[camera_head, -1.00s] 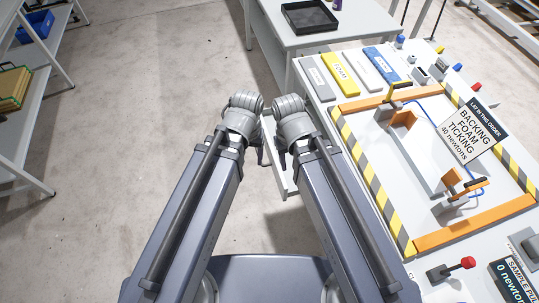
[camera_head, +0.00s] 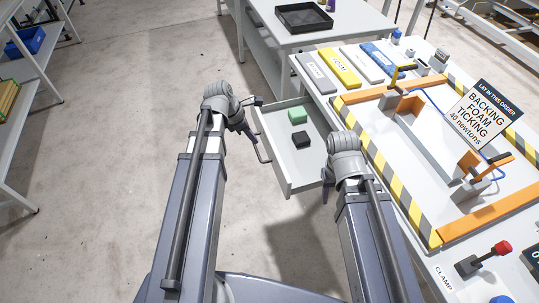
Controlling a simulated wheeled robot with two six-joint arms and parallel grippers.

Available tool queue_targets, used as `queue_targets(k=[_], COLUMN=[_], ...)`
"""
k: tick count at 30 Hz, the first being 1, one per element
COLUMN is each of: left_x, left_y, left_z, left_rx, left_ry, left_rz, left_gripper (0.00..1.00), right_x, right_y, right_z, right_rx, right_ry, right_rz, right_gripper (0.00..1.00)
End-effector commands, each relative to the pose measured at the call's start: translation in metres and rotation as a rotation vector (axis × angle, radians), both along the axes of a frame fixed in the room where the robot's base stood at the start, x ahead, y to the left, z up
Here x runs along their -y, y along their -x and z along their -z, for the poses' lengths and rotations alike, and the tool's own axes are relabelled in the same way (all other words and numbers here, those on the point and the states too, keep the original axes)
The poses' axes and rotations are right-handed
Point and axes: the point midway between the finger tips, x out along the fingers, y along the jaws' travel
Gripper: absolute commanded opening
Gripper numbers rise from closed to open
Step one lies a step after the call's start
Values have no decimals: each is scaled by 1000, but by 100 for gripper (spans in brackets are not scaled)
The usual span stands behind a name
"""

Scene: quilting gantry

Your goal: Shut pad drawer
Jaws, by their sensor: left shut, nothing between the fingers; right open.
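The pad drawer (camera_head: 303,168) stands pulled out from the left side of the white bench. Its front panel and bar handle (camera_head: 263,149) face left. Inside lie a green block (camera_head: 298,116) and a black block (camera_head: 301,140). My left gripper (camera_head: 250,132) is shut and empty, close to the outer face of the drawer front by the handle. I cannot tell whether it touches. My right gripper (camera_head: 326,191) is open beside the drawer's near side, close to the bench edge. Its fingers are mostly hidden by its wrist.
The bench top holds coloured pads, including a yellow one (camera_head: 339,68), an orange frame (camera_head: 480,217), a sign (camera_head: 480,118) and a clamp with a red knob (camera_head: 502,248). A table with a black tray (camera_head: 304,17) stands behind. The floor left of the drawer is clear.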

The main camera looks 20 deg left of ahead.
Motion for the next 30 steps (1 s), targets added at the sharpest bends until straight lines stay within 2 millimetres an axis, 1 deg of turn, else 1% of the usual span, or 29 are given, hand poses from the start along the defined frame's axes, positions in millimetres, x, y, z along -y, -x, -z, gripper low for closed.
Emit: queue_targets(k=[5,11,17,24,27,30], left_x=[1,5,12,23,27,30], left_y=[0,-3,-8,-16,-18,-20], left_z=[3,17,41,75,86,92], left_rx=[0,0,1,1,1,1], left_ry=[-1,-2,-3,-3,-3,-3], left_rz=[2,4,6,6,6,6], left_gripper=[0,0,0,0,0,0], right_x=[0,0,0,0,0,0], right_y=[0,0,0,0,0,0], right_z=[3,17,41,75,86,92], right_rx=[0,0,0,0,0,0], right_ry=[0,0,0,0,0,0], right_rz=[0,0,0,-1,-1,-1], right_gripper=[50,50,50,50,50,50])
